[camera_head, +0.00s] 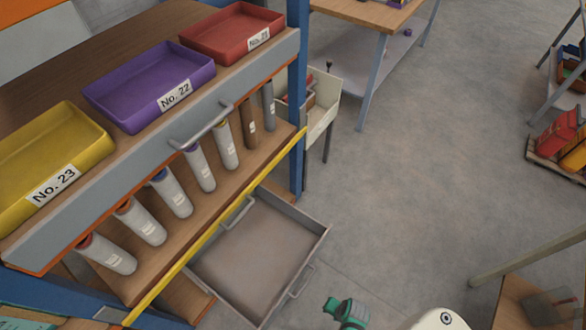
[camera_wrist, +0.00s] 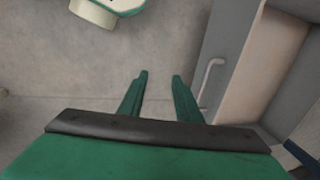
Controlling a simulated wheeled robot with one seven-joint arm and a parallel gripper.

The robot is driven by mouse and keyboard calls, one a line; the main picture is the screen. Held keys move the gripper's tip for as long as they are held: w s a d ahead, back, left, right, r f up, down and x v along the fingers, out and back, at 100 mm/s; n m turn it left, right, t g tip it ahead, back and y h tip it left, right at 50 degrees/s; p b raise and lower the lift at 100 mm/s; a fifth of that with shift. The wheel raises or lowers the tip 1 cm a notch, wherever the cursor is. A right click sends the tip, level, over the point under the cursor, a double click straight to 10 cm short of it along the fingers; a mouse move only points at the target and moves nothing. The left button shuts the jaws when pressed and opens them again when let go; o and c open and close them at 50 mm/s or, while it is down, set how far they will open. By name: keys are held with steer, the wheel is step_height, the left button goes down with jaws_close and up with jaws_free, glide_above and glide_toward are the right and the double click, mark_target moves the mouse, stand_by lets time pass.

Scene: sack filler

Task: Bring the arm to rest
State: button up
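My gripper shows in the wrist view (camera_wrist: 159,77) with its two green fingers apart and nothing between them. Bare grey floor shows beyond the fingertips. In the head view, a green part of my arm (camera_head: 346,311) shows at the bottom edge, right of the pulled-out drawer; the fingers cannot be made out there. The grey drawer (camera_head: 308,251) is open below the shelf and looks empty. In the wrist view its side and a pale handle (camera_wrist: 208,80) are right of the fingers, and I see no contact.
The rack at left holds a yellow tray (camera_head: 84,185), a purple tray (camera_head: 135,112) and a red tray (camera_head: 212,57) above several labelled tubes (camera_head: 170,195). A workbench (camera_head: 362,12) stands behind. A wooden stand (camera_head: 513,307) is at lower right. The middle floor is clear.

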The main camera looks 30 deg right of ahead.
steer(key=w+a+r+n+t, duration=0.1)
steer(key=a+r+n+t, duration=0.3)
steer(key=r, duration=1.1)
steer(key=w+a+r+n+t, duration=0.1)
steer(key=a+r+n+t, duration=0.4)
steer(key=a+r, duration=0.6)
steer(key=w+a+r+n+t, duration=0.1)
steer(key=a+r+n+t, duration=0.3)
steer(key=r, duration=1.7)
steer(key=a, duration=0.4)
steer(key=shift+w+a+r+n+h, duration=0.2)
steer(key=shift+w+n+h, duration=0.1)
steer(key=shift+w+h, duration=0.1)
